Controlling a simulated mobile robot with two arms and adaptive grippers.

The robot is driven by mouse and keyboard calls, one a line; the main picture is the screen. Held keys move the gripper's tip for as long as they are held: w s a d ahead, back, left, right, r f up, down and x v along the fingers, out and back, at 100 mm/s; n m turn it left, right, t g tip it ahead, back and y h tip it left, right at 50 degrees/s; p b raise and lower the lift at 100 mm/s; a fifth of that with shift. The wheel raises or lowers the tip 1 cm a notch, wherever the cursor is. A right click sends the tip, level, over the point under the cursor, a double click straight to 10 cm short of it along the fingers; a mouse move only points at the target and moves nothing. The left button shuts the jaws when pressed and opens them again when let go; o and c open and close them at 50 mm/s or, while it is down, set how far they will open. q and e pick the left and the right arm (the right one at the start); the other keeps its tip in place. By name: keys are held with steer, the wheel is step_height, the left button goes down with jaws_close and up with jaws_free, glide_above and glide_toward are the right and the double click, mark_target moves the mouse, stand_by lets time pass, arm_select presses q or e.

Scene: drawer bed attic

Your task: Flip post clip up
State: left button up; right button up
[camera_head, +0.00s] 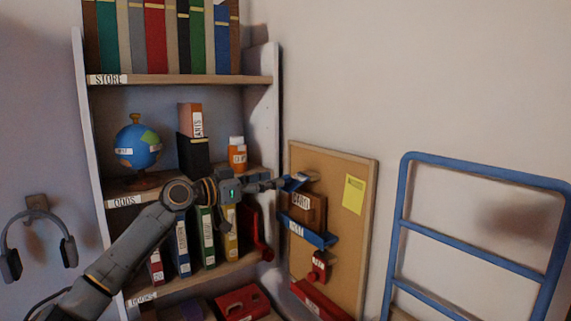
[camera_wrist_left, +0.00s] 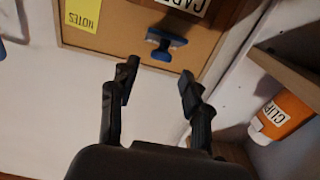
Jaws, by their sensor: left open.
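A corkboard (camera_head: 334,166) hangs on the wall right of the shelf. Near its top left is a small blue clip (camera_head: 297,181), partly hidden by my left gripper (camera_head: 281,183) in the head view. In the wrist view, which is upside down, the blue clip (camera_wrist_left: 166,42) lies against the board beyond the gap between the fingertips. My left gripper (camera_wrist_left: 158,80) is open, and nothing shows between its fingers. The clip looks apart from both fingers in the wrist view. No label is readable on it. My right gripper is not in view.
Below the clip, a brown labelled box (camera_head: 308,211) sits over a blue labelled holder (camera_head: 322,240). A yellow note (camera_head: 353,194) is pinned on the right. The bookshelf (camera_head: 180,79) stands at left, with an orange labelled bottle (camera_wrist_left: 283,114) close by. A blue rail (camera_head: 480,178) stands right.

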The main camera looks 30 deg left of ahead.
mark_target(286, 176)
arm_select(q)
steer(key=p+x, duration=0.2)
steer(key=x, duration=0.2)
steer(key=shift+w+d+r, duration=0.1)
steer(key=shift+w, duration=0.2)
steer(key=shift+w+d, duration=0.2)
steer(key=shift+w, duration=0.3)
